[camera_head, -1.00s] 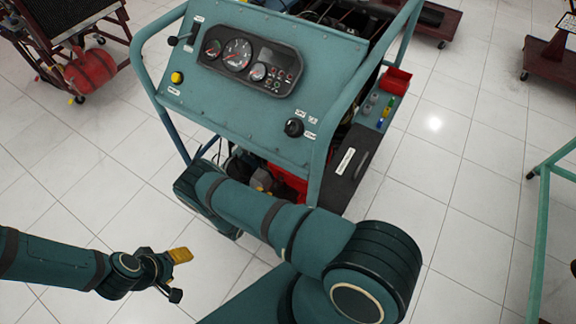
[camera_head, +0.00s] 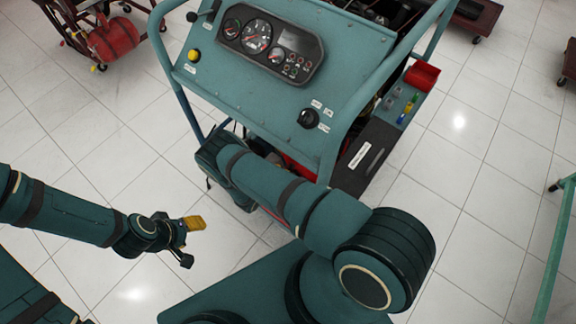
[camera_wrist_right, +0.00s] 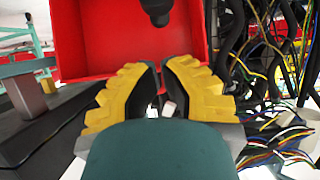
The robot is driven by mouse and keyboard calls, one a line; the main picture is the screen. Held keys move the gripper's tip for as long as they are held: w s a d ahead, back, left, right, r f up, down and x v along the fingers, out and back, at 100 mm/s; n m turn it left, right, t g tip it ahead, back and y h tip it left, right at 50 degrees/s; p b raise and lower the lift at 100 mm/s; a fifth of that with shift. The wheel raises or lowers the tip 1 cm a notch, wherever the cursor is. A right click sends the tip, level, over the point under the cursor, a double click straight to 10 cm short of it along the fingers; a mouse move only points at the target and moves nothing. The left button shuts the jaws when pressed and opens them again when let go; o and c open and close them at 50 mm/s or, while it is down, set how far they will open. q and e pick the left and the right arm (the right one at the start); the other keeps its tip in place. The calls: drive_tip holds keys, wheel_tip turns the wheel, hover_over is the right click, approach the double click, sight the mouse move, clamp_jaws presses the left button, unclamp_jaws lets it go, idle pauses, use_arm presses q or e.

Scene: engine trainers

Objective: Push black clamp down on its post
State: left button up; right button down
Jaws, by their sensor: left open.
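In the right wrist view a black round-ended part (camera_wrist_right: 157,10) hangs at the top edge in front of a red tray (camera_wrist_right: 95,42). I cannot tell whether it is the black clamp; no post is clearly visible. My right gripper's yellow fingers (camera_wrist_right: 163,68) point towards that part and stay apart from it in the picture. A narrow gap shows between their black pads, with a small white thing lower down. In the head view the right gripper is hidden behind my arm and the trainer. My left gripper (camera_head: 192,243) is open and empty above the floor.
The teal engine trainer (camera_head: 290,75) has a gauge panel and tube frame. A red bin (camera_head: 421,76) sits on its right side. Loose cables (camera_wrist_right: 265,60) crowd the right of the wrist view. A red cart (camera_head: 110,38) stands far left.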

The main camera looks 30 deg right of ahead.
use_arm(q)
drive_tip(key=shift+w+f+b, duration=0.2)
drive_tip(key=shift+f+b, duration=0.6)
drive_tip(key=shift+f, duration=0.1)
use_arm(e)
drive_tip(key=x, duration=0.9)
drive_tip(key=shift+d, duration=0.1)
use_arm(q)
drive_tip(key=shift+s+a+r, duration=0.1)
use_arm(e)
drive_tip(key=shift+s+a, duration=0.15)
drive_tip(key=shift+a, duration=0.15)
use_arm(q)
drive_tip(key=shift+s+a+r, duration=0.1)
drive_tip(key=shift+s+a, duration=0.15)
drive_tip(key=shift+s, duration=0.1)
use_arm(e)
drive_tip(key=shift+a, duration=0.1)
